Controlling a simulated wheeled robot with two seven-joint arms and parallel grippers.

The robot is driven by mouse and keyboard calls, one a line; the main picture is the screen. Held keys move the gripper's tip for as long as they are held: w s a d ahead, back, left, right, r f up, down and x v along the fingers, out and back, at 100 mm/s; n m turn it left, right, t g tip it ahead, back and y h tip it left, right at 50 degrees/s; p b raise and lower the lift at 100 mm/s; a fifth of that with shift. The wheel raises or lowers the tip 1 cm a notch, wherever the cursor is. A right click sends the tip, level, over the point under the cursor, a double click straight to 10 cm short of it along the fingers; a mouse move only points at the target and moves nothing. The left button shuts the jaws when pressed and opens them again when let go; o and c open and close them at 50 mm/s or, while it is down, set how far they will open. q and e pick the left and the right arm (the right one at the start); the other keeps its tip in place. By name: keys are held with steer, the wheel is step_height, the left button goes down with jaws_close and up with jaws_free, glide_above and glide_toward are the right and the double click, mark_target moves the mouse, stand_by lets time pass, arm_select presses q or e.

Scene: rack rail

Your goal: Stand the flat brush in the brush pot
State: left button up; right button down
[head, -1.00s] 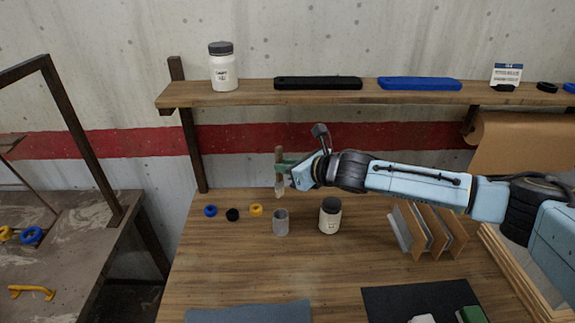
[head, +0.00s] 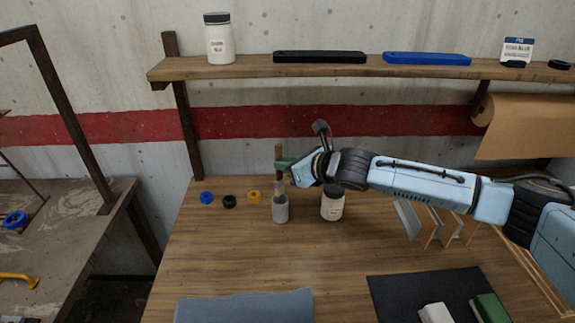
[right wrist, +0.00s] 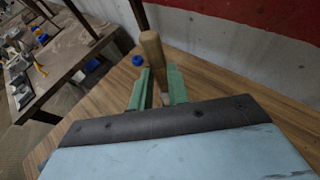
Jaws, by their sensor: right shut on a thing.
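The flat brush (head: 278,153) has a wooden handle and is held upright in the head view. My right gripper (head: 283,164) is shut on it, its green fingers around the handle. The brush's lower end meets the mouth of the grey brush pot (head: 280,210), which stands on the table. I cannot tell how deep the brush end sits in it. In the right wrist view the brush handle (right wrist: 152,55) rises between the green fingers (right wrist: 157,88); the pot is hidden there. My left gripper is not in view.
A white jar with a dark lid (head: 332,204) stands right of the pot, partly behind my right arm. A shelf (head: 320,67) runs above.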

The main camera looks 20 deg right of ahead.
mark_target(281, 182)
steer(key=shift+f+b, duration=0.85)
steer(key=shift+f, duration=2.25)
steer(key=c, duration=1.3)
jaws_free()
steer(key=shift+o, duration=0.2)
steer(key=shift+s+d, duration=0.1)
steer(key=v, duration=1.3)
steer(key=shift+p, duration=0.45)
steer(key=shift+s, duration=0.1)
